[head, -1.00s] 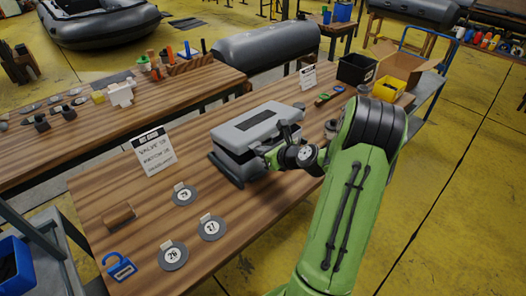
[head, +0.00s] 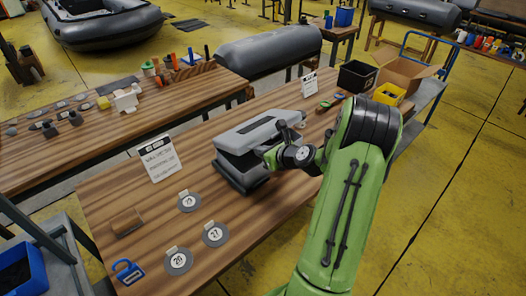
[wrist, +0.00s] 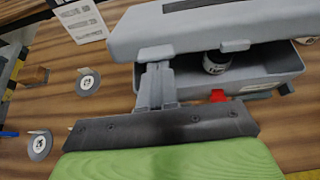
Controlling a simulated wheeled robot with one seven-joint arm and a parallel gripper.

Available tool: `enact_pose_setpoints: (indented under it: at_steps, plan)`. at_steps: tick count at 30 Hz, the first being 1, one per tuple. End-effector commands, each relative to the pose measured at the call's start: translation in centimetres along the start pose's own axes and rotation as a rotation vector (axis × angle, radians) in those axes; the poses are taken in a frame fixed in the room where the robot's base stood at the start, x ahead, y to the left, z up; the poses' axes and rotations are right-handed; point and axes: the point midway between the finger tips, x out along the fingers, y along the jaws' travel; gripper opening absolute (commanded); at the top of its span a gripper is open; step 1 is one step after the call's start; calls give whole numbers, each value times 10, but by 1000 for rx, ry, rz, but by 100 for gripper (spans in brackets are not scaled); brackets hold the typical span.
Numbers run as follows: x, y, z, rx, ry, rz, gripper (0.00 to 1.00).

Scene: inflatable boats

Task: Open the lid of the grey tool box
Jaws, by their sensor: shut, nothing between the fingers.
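The grey tool box stands on the wooden workbench in the head view, beside my gripper. Its light grey lid (head: 262,130) has a dark strip on top. In the wrist view the lid (wrist: 225,28) is partly raised, with a gap above the box body (wrist: 260,75). In the head view my gripper (head: 271,157) is partly hidden.
Numbered grey discs (head: 189,201), a blue padlock-shaped item (head: 128,272) and a wooden block (head: 126,222) lie left of the box. A printed card (head: 159,158) stands behind them. Black and yellow bins (head: 389,94) are at the far right end.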

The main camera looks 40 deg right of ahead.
Motion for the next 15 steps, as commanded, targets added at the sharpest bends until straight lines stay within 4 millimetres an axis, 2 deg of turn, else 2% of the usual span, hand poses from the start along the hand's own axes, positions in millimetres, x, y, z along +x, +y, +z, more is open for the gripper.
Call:
enact_pose_setpoints:
  at_steps: [8, 15]
  plan:
    - [0, 0, 0, 0, 0, 0, 0]
    - [-1, 0, 14, 0, 1, 2, 0]
